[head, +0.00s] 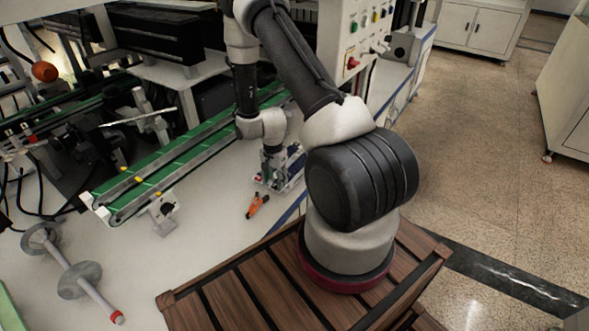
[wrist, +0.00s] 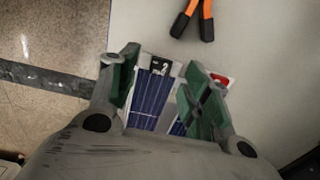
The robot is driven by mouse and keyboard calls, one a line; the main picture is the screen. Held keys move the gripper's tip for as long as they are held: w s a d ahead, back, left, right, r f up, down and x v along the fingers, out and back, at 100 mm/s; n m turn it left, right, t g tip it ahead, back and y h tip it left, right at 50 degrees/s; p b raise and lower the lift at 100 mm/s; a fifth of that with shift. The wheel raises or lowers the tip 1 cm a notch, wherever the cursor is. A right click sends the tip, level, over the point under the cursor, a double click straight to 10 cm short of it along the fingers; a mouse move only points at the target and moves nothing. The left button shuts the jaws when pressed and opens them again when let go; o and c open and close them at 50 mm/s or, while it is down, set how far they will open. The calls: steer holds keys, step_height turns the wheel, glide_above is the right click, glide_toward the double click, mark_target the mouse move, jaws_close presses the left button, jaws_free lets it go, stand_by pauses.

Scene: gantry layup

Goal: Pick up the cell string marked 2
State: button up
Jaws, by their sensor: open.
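The cell string marked 2 (wrist: 152,92) is a dark blue panel with pale lines and a black tag bearing a 2. In the wrist view it lies between the fingers of my gripper (wrist: 161,62), which is open. The left finger is close to the string's left edge; I cannot tell whether it touches. Beside it on the right is another blue string with a red tag (wrist: 219,79), partly hidden by the right finger. In the head view my gripper (head: 275,178) is low over the white table, covering most of the strings.
Orange-handled pliers (head: 258,205) lie on the table near the gripper. A green conveyor (head: 165,175) runs behind and left. A grey spool rod (head: 85,280) lies at the front left. The table's edge is close on the gripper's right in the head view.

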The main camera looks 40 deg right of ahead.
steer(key=shift+f, duration=0.95)
steer(key=shift+c, duration=0.4)
jaws_close()
